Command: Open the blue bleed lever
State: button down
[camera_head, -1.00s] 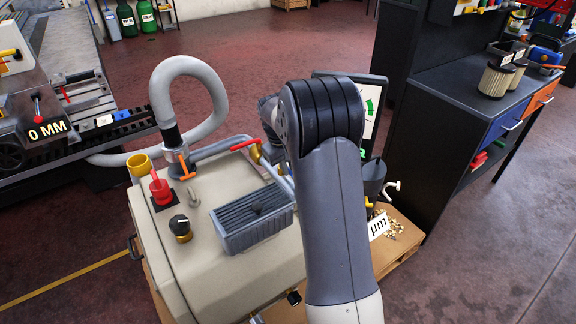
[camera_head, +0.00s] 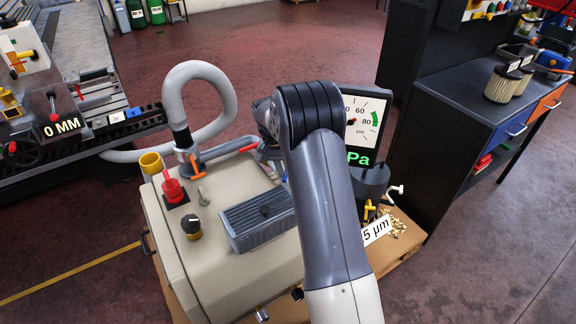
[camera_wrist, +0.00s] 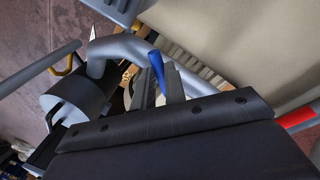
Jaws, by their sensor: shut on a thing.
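The blue bleed lever (camera_wrist: 156,64) shows in the wrist view as a short blue handle, its upper part standing out past the fingertips. My gripper (camera_wrist: 158,77) is shut on it, one dark finger on each side. The lever's lower end and pivot are hidden by the fingers.
A grey pipe (camera_wrist: 112,46) and a grey cylinder (camera_wrist: 78,102) lie close left of the fingers. A red handle (camera_wrist: 298,117) is at the right. In the head view a gauge panel (camera_head: 366,122) stands behind my arm; a dark workbench (camera_head: 462,85) is at right.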

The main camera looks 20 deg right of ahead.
jog(key=shift+w+a+m+g+y+p, duration=0.15)
jog(key=shift+w+a+m+p, duration=0.2)
jog(key=shift+m, duration=0.6)
jog(key=shift+w+a+m+g+y+p, duration=0.1)
jog(key=shift+w+m+p, duration=0.25)
jog(key=shift+m, duration=0.65)
jog(key=shift+w+a+m+g+y+p, duration=0.15)
jog(key=shift+w+a+m+p, duration=0.25)
jog(key=shift+m, duration=0.55)
jog(key=shift+d, duration=0.15)
jog(key=c, duration=1.5)
grip_release()
jog(key=shift+s, duration=0.1)
jog(key=shift+o, duration=0.2)
notch_tip(320, 180, up, 11)
jog(key=w+a+p, duration=0.1)
jog(key=shift+w+f, duration=0.15)
jog(key=shift+w, duration=0.25)
jog(key=shift+f, duration=0.15)
